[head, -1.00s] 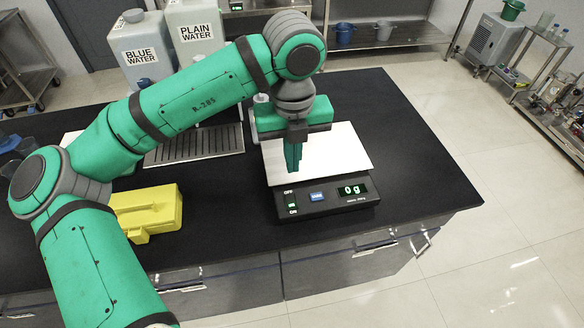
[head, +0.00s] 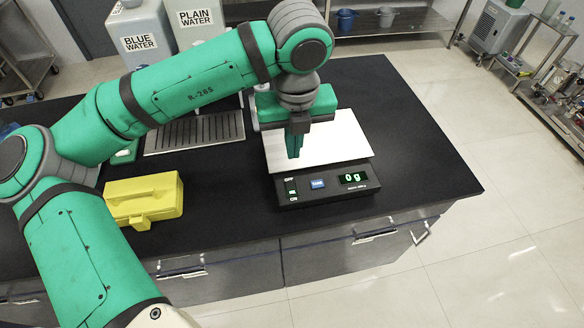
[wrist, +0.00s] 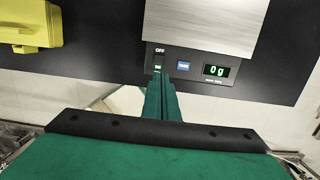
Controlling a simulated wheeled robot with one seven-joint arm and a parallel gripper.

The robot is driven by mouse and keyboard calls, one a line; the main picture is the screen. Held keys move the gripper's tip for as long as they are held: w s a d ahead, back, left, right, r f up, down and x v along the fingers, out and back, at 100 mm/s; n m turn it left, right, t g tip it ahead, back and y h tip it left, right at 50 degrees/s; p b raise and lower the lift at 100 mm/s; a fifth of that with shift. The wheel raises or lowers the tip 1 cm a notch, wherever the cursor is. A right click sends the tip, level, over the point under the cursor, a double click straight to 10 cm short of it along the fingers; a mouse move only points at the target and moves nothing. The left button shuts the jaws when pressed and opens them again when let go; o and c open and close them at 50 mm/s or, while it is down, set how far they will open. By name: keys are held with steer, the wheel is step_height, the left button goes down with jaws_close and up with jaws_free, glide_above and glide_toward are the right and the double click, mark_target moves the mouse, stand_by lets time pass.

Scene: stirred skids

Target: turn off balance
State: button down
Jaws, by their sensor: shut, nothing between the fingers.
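The balance (head: 326,196) sits near the front edge of the black bench, with a bare pale weighing plate (head: 335,140). Its display (head: 354,178) is lit and reads 0 g. Left of the display are a blue button (head: 317,184) and a green-lit switch (head: 291,188) marked OFF above and ON below. My gripper (head: 295,146) points down over the left part of the plate, fingers together and empty.
A yellow case (head: 144,200) lies left of the balance. A drain grate (head: 195,132) is behind, with containers marked BLUE WATER (head: 143,42) and PLAIN WATER (head: 196,22) farther back. The bench right of the balance is clear.

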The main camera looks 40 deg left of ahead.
mark_target(292, 184)
steer(key=f, duration=0.9)
steer(key=w+a+f, duration=0.1)
steer(key=f, duration=0.3)
steer(key=shift+a+f, duration=0.1)
steer(key=shift+f, duration=0.25)
steer(key=shift+w, duration=0.1)
